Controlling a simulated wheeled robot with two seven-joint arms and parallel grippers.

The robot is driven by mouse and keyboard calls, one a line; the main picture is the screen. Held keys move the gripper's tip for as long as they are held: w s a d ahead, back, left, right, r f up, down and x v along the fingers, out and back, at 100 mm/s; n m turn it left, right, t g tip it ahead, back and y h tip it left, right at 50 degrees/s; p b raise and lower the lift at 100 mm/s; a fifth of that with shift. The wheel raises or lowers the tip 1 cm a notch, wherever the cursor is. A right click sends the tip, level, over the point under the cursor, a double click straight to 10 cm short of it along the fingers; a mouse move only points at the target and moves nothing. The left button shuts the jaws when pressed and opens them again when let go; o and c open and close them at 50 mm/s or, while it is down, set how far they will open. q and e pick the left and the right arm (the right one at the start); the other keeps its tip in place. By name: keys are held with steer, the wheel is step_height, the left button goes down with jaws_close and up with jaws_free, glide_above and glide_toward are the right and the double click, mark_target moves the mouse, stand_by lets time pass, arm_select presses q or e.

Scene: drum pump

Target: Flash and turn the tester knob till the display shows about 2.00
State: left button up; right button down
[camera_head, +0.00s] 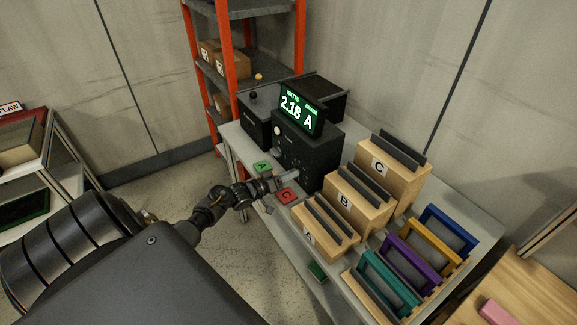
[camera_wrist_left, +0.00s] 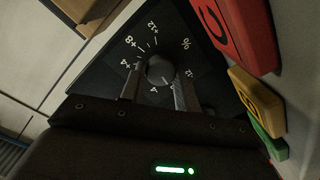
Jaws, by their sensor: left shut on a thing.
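The black tester (camera_head: 308,152) stands on the grey table, with a lit green display (camera_head: 301,113) on top that reads 2.18 A. The tester knob (camera_wrist_left: 160,68) is a round dark knob on the front panel, ringed by white numbers and tick marks in the left wrist view. My left gripper (camera_head: 292,176) reaches the tester's front from the left. In the left wrist view its two fingers (camera_wrist_left: 157,92) are closed on the sides of the knob. In the head view the knob is hidden by the gripper. My right gripper is not in view.
A green A block (camera_head: 262,169) and a red C block (camera_head: 287,196) lie on the table close to my left gripper. A yellow block (camera_wrist_left: 256,94) shows in the wrist view. Wooden stands, including stand B (camera_head: 357,196), fill the table to the right.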

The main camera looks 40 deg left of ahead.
arm_select(q)
steer(key=o, duration=1)
steer(key=shift+b+v, duration=0.8)
steer(key=shift+v, duration=4.65)
